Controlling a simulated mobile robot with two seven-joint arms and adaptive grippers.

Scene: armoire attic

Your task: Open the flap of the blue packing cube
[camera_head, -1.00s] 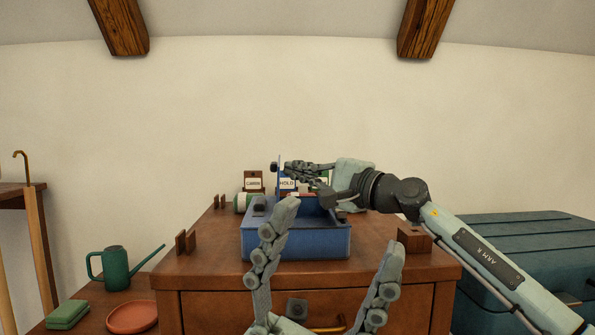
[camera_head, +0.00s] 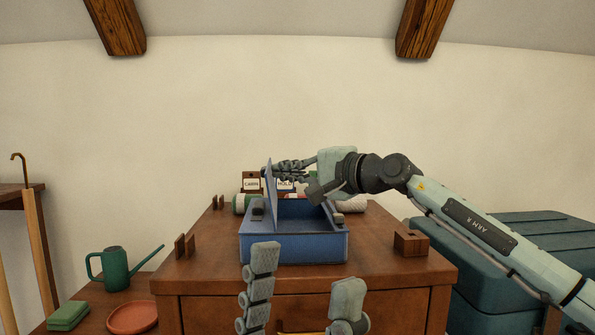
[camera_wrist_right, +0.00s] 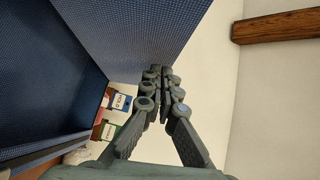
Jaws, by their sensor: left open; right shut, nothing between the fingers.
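The blue packing cube (camera_head: 318,250) sits on the wooden chest top, its top open. Its flap (camera_head: 271,194) stands nearly upright toward the left side, seen almost edge-on and leaning slightly left. My right gripper (camera_head: 272,171) is shut with nothing between its fingers; its tips are at the flap's upper edge, on the right side. In the right wrist view, the shut fingertips (camera_wrist_right: 157,78) are against or just in front of the flap's blue surface (camera_wrist_right: 135,25); contact is not certain. My left gripper (camera_head: 305,272) is open and empty in front of the cube, low in the picture.
Labelled holders (camera_head: 251,183) stand behind the cube with rolled items near them. Small wooden blocks (camera_head: 411,243) sit on the chest (camera_head: 390,272). A teal trunk (camera_head: 500,250) stands right. A green watering can (camera_head: 116,268) and red dish (camera_head: 132,317) are at lower left.

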